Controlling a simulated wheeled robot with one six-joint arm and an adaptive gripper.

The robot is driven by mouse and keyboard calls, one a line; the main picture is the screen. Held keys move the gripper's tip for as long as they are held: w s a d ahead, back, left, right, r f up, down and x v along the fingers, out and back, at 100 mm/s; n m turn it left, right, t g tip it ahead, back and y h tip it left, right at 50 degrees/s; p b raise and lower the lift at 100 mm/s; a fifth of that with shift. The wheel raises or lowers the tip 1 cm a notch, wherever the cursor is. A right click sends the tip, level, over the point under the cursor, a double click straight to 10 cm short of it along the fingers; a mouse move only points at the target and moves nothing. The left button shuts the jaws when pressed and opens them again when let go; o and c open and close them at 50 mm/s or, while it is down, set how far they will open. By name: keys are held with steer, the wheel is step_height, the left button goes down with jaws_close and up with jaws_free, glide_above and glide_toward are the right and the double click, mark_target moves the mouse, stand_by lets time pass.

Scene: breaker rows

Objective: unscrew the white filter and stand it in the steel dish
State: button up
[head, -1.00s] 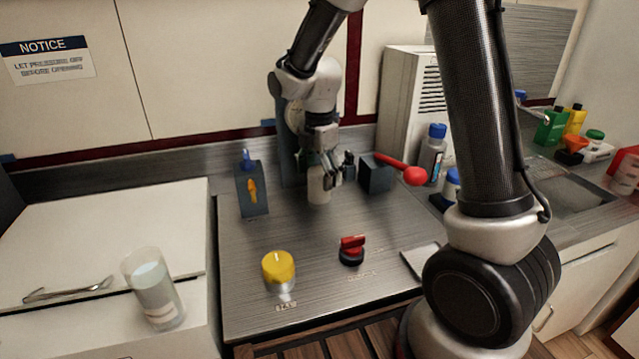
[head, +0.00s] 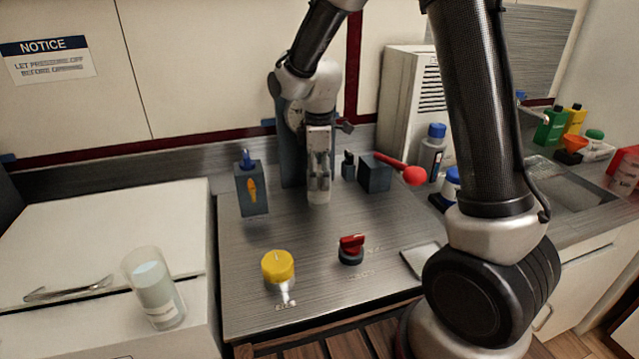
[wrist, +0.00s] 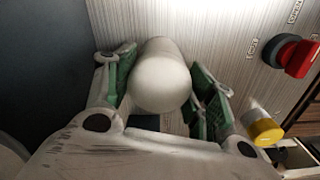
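The white filter (wrist: 160,78) is a smooth, round-ended cylinder between the fingers in the wrist view. In the head view its lower end (head: 319,193) shows below my gripper (head: 319,178), in front of a dark upright housing (head: 291,155). My gripper (wrist: 163,85) has its green-lined pads against both sides of the filter and looks shut on it. The filter's upper end and thread are hidden. A flat square grey dish (head: 421,259), probably the steel dish, lies at the worktop's right front, partly behind my arm; it looks empty.
A red knob (head: 351,249) and a yellow-capped part (head: 278,267) stand in front. A dark block with a red-balled lever (head: 376,173) is to the right, a blue-topped block (head: 252,188) to the left. The worktop between them is clear.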

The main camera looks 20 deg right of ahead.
steer(key=c, duration=0.4)
steer(key=n, duration=1.3)
steer(key=shift+s, duration=0.1)
steer(key=shift+r, duration=0.2)
